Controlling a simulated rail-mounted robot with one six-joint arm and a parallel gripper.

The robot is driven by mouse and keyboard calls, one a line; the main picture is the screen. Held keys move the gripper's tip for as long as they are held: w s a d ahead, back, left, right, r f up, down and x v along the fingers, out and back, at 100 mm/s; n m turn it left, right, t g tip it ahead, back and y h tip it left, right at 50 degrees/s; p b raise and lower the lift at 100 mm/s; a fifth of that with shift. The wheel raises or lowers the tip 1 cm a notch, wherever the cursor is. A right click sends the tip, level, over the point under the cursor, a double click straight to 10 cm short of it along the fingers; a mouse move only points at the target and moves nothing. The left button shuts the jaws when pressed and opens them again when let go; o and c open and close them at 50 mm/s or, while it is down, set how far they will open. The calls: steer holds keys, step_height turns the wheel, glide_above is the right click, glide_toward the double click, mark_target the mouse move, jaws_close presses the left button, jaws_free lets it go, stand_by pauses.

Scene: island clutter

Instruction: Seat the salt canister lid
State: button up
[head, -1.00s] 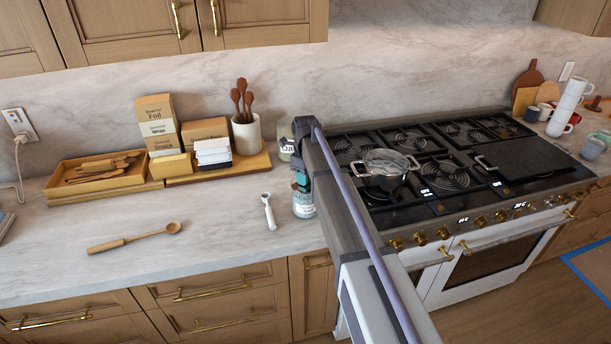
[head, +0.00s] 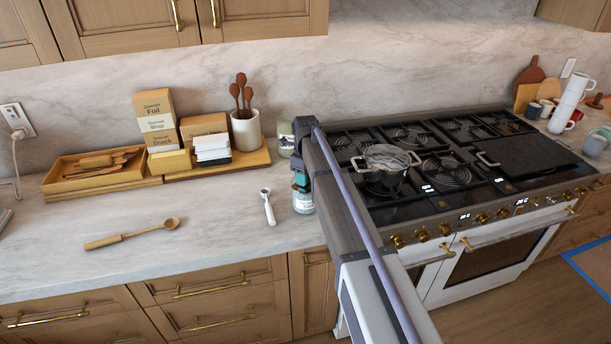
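A small clear jar with a pale label (head: 303,202) stands on the counter at the left edge of the stove; it appears to be the salt canister. My gripper (head: 301,186) is directly above its top, partly hidden by my own arm. The fingers are too small and covered to tell whether they are open or shut. I cannot make out the lid or whether it is on the jar.
A second labelled jar (head: 285,143) stands behind my arm. A white-handled scoop (head: 267,207) and a wooden spoon (head: 132,235) lie on the counter. A wooden tray (head: 160,182) with boxes is at the back. A pot (head: 388,172) sits on the stove.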

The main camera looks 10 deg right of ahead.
steer(key=o, duration=0.4)
steer(key=shift+c, duration=0.2)
step_height(320, 180, up, 11)
steer(key=p, duration=1)
steer(key=shift+p, duration=0.4)
steer(key=shift+f, duration=0.1)
